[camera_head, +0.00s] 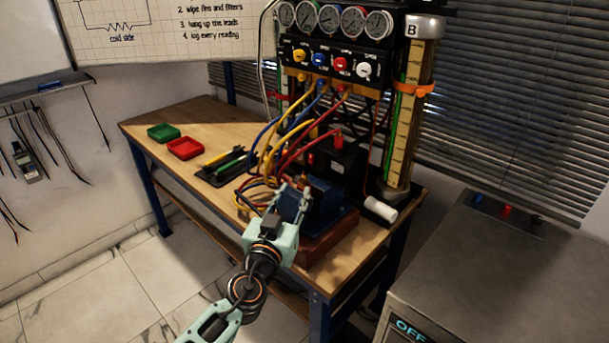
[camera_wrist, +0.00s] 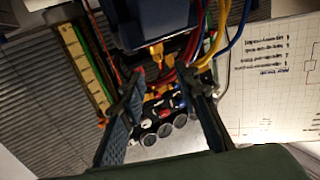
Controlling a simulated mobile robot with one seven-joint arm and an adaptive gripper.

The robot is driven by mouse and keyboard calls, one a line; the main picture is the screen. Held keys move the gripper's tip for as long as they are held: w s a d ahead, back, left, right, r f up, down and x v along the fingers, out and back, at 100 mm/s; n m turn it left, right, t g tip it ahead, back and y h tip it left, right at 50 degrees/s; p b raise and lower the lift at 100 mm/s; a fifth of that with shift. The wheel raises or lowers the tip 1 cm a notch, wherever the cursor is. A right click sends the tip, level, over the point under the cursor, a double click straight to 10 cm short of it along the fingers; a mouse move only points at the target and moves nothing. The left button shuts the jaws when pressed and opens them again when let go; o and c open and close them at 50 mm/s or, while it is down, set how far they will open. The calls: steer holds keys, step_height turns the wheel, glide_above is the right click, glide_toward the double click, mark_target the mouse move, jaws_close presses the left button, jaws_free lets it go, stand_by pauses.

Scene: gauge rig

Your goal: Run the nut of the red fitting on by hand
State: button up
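Red hoses (camera_head: 306,143) run down from the manifold (camera_head: 330,60), and a red end piece (camera_head: 338,134) stands on a dark box behind the blue unit. The nut of the red fitting is too small to make out for certain. My gripper (camera_head: 292,196) is at the front left of the blue unit (camera_head: 325,203), near the hose ends. In the wrist view my gripper (camera_wrist: 159,78) has its fingers apart with nothing clearly held between them. The blue unit (camera_wrist: 155,22), red hoses (camera_wrist: 183,75) and a yellow-orange fitting (camera_wrist: 156,55) show beyond the fingertips.
Green (camera_head: 163,132) and red (camera_head: 185,148) trays sit on the bench's clearer left side.

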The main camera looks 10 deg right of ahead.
mark_target(303, 177)
steer(key=p+x, duration=0.1)
steer(key=x, duration=0.8)
steer(key=shift+d, duration=0.1)
jaws_close()
